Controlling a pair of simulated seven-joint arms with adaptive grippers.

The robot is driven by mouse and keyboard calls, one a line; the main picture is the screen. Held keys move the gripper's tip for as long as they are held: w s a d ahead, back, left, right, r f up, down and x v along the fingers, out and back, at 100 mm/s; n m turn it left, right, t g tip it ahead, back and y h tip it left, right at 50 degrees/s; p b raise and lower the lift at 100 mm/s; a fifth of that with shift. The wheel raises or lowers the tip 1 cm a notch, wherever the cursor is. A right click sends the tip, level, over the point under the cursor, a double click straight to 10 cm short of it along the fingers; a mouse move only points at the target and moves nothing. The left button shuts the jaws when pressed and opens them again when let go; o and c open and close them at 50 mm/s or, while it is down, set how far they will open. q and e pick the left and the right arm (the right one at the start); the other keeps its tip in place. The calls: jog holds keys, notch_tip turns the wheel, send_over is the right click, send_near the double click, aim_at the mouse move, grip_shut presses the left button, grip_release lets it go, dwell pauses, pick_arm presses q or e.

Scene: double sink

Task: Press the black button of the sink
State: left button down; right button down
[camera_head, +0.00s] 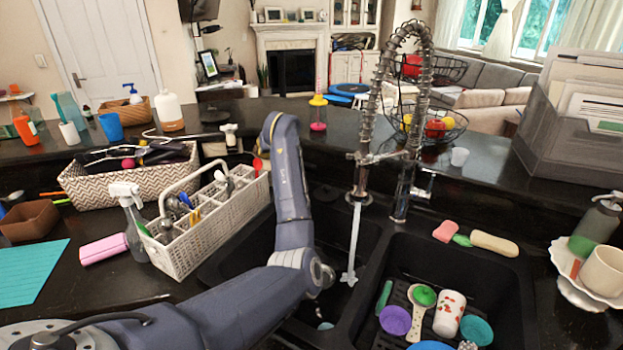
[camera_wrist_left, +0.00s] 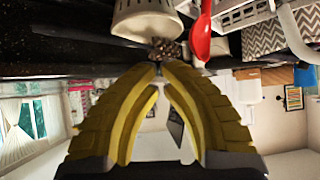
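The black double sink (camera_head: 395,240) has a tall spring faucet (camera_head: 365,110) behind it. I cannot make out a black button on the dark counter in either view. My left arm rises over the left basin, with its upper part just left of the faucet. My right gripper is not in view.
A white utensil caddy (camera_head: 205,245) stands left of my arm; a red spoon (camera_wrist_left: 201,35) shows near the fingers. Dishes, including a patterned cup (camera_head: 449,313), fill the right basin. A sponge (camera_head: 494,243) lies behind it. A wire fruit basket (camera_head: 430,130) stands beyond.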

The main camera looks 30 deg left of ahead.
pick_arm(q)
jog(key=w+d+f, duration=0.1)
jog(key=d+f, duration=0.2)
jog(key=d, duration=0.3)
jog(key=w+d+f+h, duration=0.1)
jog(key=w+d+f, duration=0.1)
jog(key=d, duration=0.4)
jog(key=shift+f, duration=0.7)
jog(key=shift+w, duration=0.1)
jog(key=shift+x, duration=4.95)
jog(key=shift+d+f, duration=0.1)
jog(key=shift+f, duration=0.05)
jog(key=shift+f, duration=0.1)
jog(key=shift+f, duration=1)
jog(key=shift+d, duration=0.15)
